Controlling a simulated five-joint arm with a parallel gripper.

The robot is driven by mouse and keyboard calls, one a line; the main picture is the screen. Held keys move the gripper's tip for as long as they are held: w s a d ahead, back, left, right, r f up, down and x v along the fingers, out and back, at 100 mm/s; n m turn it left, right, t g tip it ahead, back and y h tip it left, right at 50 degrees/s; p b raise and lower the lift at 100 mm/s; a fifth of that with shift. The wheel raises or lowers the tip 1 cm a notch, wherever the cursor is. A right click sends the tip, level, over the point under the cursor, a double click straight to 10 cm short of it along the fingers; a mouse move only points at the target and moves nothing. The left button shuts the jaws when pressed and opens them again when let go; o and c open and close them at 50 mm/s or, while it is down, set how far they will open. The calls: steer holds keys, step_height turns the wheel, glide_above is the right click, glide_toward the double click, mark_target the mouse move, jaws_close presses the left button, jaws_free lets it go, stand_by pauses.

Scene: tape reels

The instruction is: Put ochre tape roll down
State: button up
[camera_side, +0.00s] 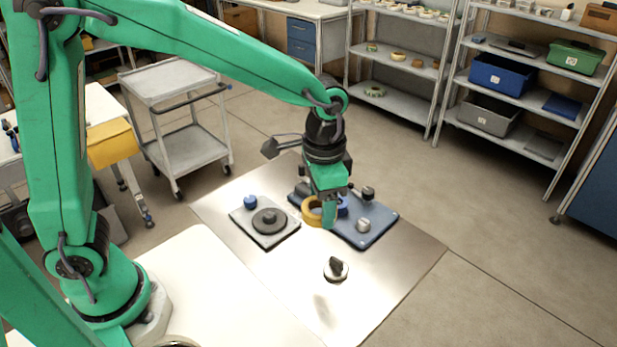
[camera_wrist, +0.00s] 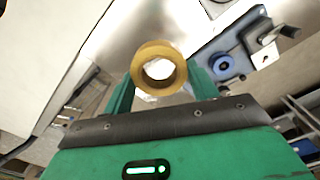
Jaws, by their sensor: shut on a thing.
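The ochre tape roll (camera_side: 312,220) is held in my gripper (camera_side: 328,214) above the metal work surface (camera_side: 385,285). In the wrist view the ochre roll (camera_wrist: 158,48) sits between the two green fingers of my gripper (camera_wrist: 158,80), its open hole facing the camera. My gripper is shut on it.
The blue plate carries a blue round part, also in the wrist view (camera_wrist: 222,64), and dark and grey knobs. A grey plate (camera_side: 270,240) with a dark disc and a blue knob lies left. A small round black-topped piece (camera_side: 336,268) stands in front.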

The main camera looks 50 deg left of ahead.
steer(key=s+a, duration=0.5)
steer(key=s, duration=0.1)
steer(key=shift+a+r, duration=0.3)
steer(key=shift+a, duration=0.1)
steer(key=shift+a, duration=0.1)
glide_above(271, 214)
step_height(271, 214, down, 7)
steer(key=shift+f, duration=2)
steer(key=shift+f, duration=0.6)
steer(key=o, duration=1)
steer(key=shift+c, duration=0.2)
